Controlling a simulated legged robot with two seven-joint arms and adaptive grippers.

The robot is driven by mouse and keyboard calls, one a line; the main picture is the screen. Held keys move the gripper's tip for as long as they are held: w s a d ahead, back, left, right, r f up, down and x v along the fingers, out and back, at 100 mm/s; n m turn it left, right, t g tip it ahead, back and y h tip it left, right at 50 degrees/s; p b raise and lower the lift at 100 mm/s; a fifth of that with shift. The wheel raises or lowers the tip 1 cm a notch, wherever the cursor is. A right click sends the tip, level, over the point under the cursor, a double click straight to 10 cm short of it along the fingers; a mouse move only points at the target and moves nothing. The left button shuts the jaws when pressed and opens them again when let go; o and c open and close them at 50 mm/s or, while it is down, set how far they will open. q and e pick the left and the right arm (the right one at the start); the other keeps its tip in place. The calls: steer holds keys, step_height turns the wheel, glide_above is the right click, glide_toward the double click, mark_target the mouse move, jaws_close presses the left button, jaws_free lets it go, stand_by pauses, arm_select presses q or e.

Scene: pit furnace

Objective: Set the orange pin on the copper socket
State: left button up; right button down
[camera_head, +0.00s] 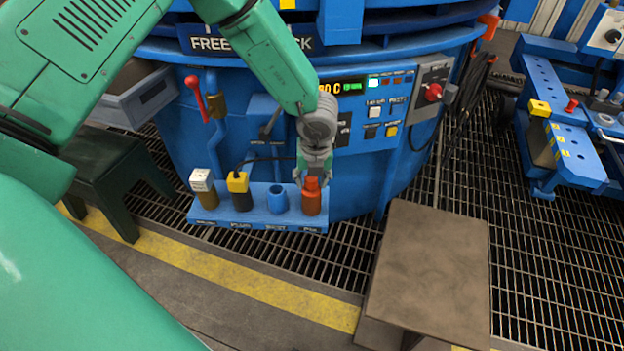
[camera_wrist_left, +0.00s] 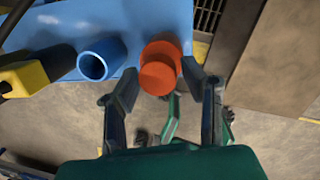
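The orange pin (camera_head: 312,196) stands upright at the right end of a blue shelf (camera_head: 245,216) on the furnace front. My left gripper (camera_head: 312,178) is right above it, fingers pointing down. In the left wrist view the left gripper's (camera_wrist_left: 158,72) fingers are spread on either side of the orange pin (camera_wrist_left: 160,66), with gaps visible beside it. I cannot tell the copper socket for certain; a brown cylinder (camera_head: 209,200) under a white block (camera_head: 201,179) stands at the shelf's left end. The right gripper is not in view.
An empty blue cylinder (camera_head: 277,199) stands just left of the pin. A yellow-topped black plug (camera_head: 240,192) with a cable is beyond it. A brown table (camera_head: 430,265) stands at front right. A blue bench (camera_head: 565,130) is at right. A control panel (camera_head: 370,105) is behind.

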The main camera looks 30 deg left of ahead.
mark_target(314, 196)
arm_select(q)
step_height(314, 196, up, 11)
steer(key=s+d+p, duration=0.1)
steer(key=p, duration=0.8)
steer(key=shift+d, duration=0.25)
steer(key=shift+s+f, duration=0.1)
stand_by(0.5)
